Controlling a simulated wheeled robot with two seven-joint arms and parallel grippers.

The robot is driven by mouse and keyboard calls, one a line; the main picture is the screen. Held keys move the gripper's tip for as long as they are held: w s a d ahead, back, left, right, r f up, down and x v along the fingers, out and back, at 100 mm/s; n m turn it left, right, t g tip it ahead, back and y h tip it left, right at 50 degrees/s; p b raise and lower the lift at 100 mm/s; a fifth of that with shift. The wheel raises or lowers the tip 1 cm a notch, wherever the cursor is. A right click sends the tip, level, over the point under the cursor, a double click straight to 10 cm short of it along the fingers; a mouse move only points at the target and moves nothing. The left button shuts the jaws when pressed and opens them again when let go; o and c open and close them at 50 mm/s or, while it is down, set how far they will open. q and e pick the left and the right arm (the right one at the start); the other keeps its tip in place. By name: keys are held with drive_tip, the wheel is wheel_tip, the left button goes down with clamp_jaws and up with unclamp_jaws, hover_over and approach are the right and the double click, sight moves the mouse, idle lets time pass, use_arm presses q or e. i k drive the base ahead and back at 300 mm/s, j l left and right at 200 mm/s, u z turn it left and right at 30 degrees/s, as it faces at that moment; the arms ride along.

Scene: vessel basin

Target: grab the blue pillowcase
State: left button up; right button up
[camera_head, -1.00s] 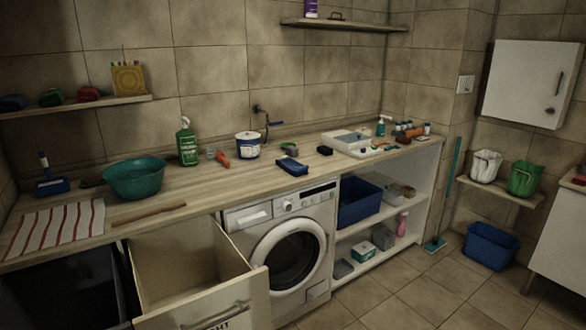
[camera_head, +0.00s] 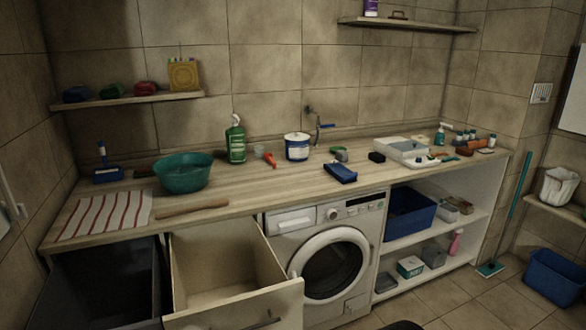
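A small dark-blue folded or rolled item (camera_head: 76,94) lies at the left end of the upper left wall shelf, beside a green one and a red one. It may be the blue pillowcase, but it is too small to be sure. Another blue, flat item (camera_head: 341,173) lies on the counter above the washing machine; I cannot tell whether it is cloth. Neither of my grippers is in view, and nothing is seen touching either blue item.
The wooden counter (camera_head: 240,195) holds a teal basin (camera_head: 183,173), a striped cloth (camera_head: 106,214) and a green spray bottle (camera_head: 236,142). An open, empty-looking drawer (camera_head: 225,268) juts out left of the washing machine (camera_head: 335,262). Floor shows at lower right.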

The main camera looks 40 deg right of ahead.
sight(342, 174)
drive_tip(key=i+l+u, duration=0.15)
drive_tip(key=l+u, duration=0.35)
drive_tip(key=l, duration=0.4)
drive_tip(key=l+u, duration=0.45)
drive_tip(key=l, duration=1)
drive_tip(key=k+l+u, duration=0.1)
drive_tip(key=l, duration=1.1)
drive_tip(key=k+l+u, duration=0.1)
drive_tip(key=l, duration=0.5)
drive_tip(key=k+l, duration=0.1)
drive_tip(key=l, duration=0.5)
drive_tip(key=k+l, duration=0.1)
drive_tip(key=l, duration=0.5)
drive_tip(key=u, duration=0.05)
